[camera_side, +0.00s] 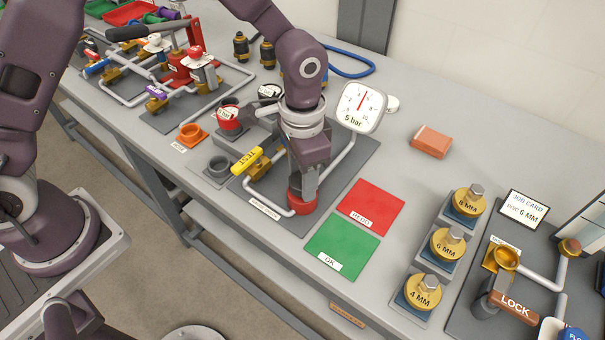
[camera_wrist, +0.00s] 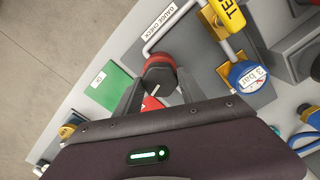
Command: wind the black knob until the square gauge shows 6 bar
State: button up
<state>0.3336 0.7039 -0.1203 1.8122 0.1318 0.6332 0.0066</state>
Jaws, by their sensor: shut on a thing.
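The square gauge (camera_side: 361,107) stands at the back of the grey gauge plate in the side view. Its red needle points nearly straight up and its face reads 5 bar. The black knob (camera_wrist: 159,75) shows in the wrist view, dark on top with a red collar around it. My gripper (camera_wrist: 160,88) points down with its two fingers shut on the knob, one on each side. In the side view my gripper (camera_side: 304,184) hides most of the knob, and the red collar (camera_side: 302,204) shows below the fingers.
A yellow TEST lever (camera_side: 247,160) stands close left of my gripper. A blue-rimmed round gauge (camera_wrist: 248,76) reading 3 bar is near it in the wrist view. Flat red (camera_side: 371,206) and green (camera_side: 341,248) pads lie to the right. Brass weights (camera_side: 447,243) stand farther right.

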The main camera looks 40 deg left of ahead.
jog(key=shift+n, duration=1.6)
jog(key=o, duration=1.4)
jog(key=shift+c, duration=0.2)
jog(key=shift+r, duration=0.15)
